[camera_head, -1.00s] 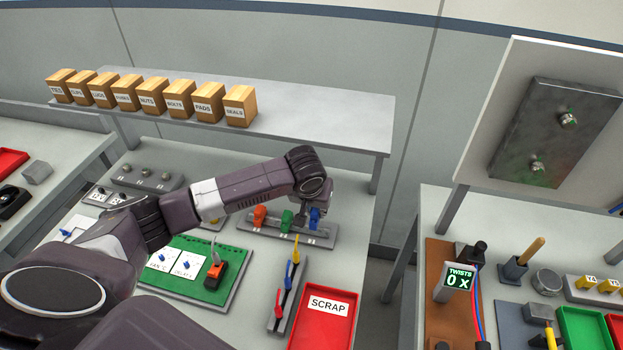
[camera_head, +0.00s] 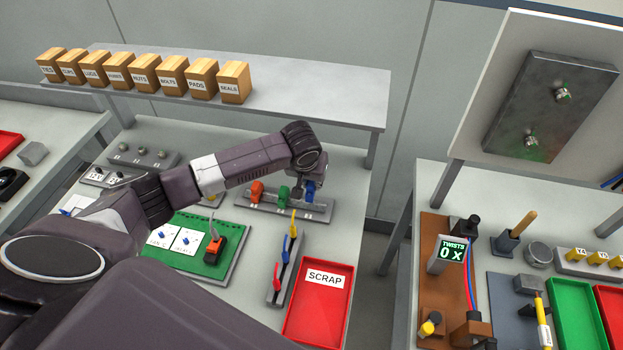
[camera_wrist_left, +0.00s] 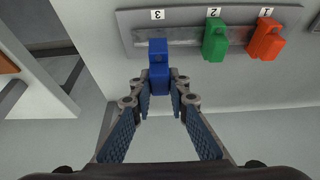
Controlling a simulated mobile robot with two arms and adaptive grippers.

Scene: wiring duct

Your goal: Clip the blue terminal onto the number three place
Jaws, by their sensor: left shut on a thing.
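The blue terminal (camera_wrist_left: 158,68) is between the fingertips of my left gripper (camera_wrist_left: 158,92), which is shut on it. It stands at the place marked 3 on the grey rail (camera_wrist_left: 185,34), overlapping the rail's metal strip in the left wrist view. Whether it is fully clipped I cannot tell. The green terminal (camera_wrist_left: 215,40) is at place 2 and the orange terminal (camera_wrist_left: 265,40) at place 1. In the head view the blue terminal (camera_head: 310,190) shows at the rail's right end, below my left gripper (camera_head: 305,184). My right gripper is not in view.
A green board (camera_head: 205,245) lies to the left. A shelf with labelled boxes (camera_head: 172,75) is behind.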

